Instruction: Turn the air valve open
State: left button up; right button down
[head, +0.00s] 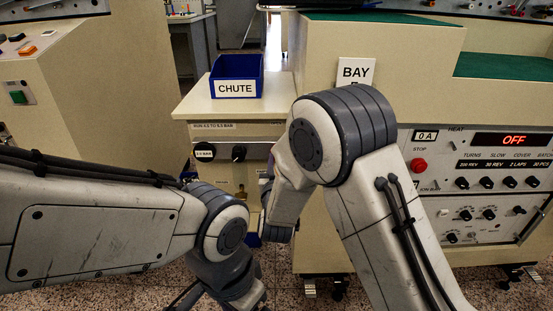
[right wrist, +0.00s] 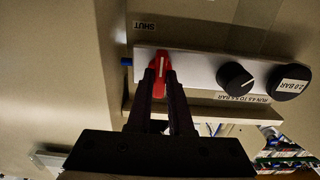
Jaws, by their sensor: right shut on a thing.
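The air valve's red handle (right wrist: 161,68) shows in the right wrist view, on a pale strip of the panel, with a white mark along it. My right gripper (right wrist: 161,80) is shut on the handle, a dark finger on each side. A label reading SHUT (right wrist: 145,26) appears upside down close by. In the head view my right forearm and wrist hide the handle and the right gripper. My left arm reaches in from the left and bends down; its gripper is not visible.
A black regulator knob (right wrist: 235,77) and a gauge (right wrist: 291,83) reading 2.0 BAR sit beside the handle. A blue CHUTE bin (head: 237,78) stands on the cabinet top. A control panel (head: 480,200) with an OFF display is at the right.

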jog(key=shift+f, duration=0.1)
dwell(0.3)
jog(key=c, duration=0.8)
grip_release()
jog(key=s+p, duration=0.1)
jog(key=s, duration=0.9)
jog(key=shift+s+p, duration=0.3)
jog(key=shift+p, duration=0.05)
